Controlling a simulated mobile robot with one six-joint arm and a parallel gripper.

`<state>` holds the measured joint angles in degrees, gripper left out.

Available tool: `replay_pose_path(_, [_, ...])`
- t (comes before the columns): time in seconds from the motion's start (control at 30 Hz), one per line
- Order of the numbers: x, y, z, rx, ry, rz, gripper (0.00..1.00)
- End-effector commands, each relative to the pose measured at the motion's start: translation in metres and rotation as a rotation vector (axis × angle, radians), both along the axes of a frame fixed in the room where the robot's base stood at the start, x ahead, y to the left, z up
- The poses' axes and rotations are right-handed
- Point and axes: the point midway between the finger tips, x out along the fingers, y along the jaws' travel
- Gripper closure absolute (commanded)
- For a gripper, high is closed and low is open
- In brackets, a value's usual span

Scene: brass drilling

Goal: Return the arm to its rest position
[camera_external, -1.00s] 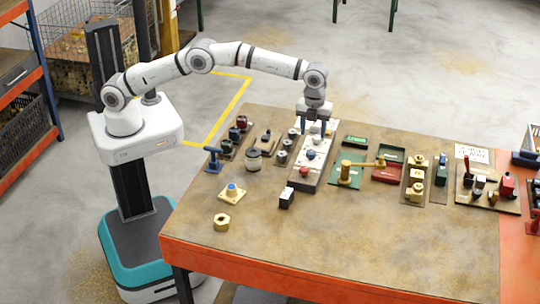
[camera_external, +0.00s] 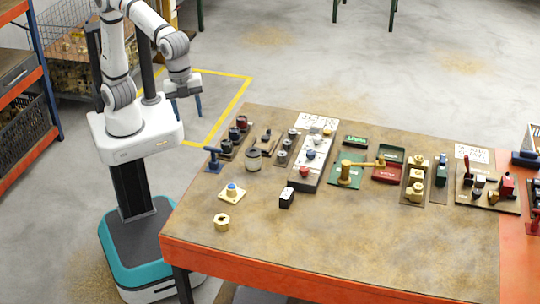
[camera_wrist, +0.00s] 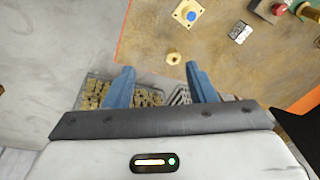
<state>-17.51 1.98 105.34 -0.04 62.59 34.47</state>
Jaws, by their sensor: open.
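My arm is folded up above my base at the left in the external view. My gripper (camera_external: 184,105) hangs off the left edge of the table and is clear of it. In the wrist view my gripper (camera_wrist: 160,88) shows two blue fingers spread apart with nothing between them. Beyond the fingertips, a brass nut (camera_wrist: 173,57) lies on the table near its edge. The same nut (camera_external: 222,222) lies at the table's front left in the external view.
The workbench (camera_external: 330,255) has an orange edge. On it are a plate with a blue button (camera_external: 232,192), a small black block (camera_external: 286,197), a white control panel (camera_external: 318,172) and a brass lever (camera_external: 350,168). A wire crate (camera_wrist: 150,96) shows below the fingers.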

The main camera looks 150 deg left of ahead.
Motion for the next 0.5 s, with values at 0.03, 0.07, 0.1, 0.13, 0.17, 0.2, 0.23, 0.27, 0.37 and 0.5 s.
replay_pose_path(0.03, [-0.019,-0.023,0.001,-0.006,-0.015,0.017,0.49])
replay_pose_path(0.07, [-0.030,-0.033,0.000,-0.011,-0.022,0.035,0.49])
replay_pose_path(0.1, [-0.044,-0.047,-0.002,-0.018,-0.033,0.056,0.49])
replay_pose_path(0.13, [-0.055,-0.057,-0.004,-0.024,-0.040,0.073,0.49])
replay_pose_path(0.17, [-0.066,-0.066,-0.007,-0.030,-0.049,0.090,0.49])
replay_pose_path(0.2, [-0.082,-0.078,-0.011,-0.039,-0.057,0.112,0.49])
replay_pose_path(0.23, [-0.093,-0.087,-0.015,-0.046,-0.065,0.129,0.49])
replay_pose_path(0.27, [-0.104,-0.094,-0.019,-0.053,-0.072,0.145,0.49])
replay_pose_path(0.37, [-0.139,-0.114,-0.033,-0.076,-0.092,0.194,0.49])
replay_pose_path(0.5, [-0.173,-0.131,-0.052,-0.103,-0.108,0.246,0.49])
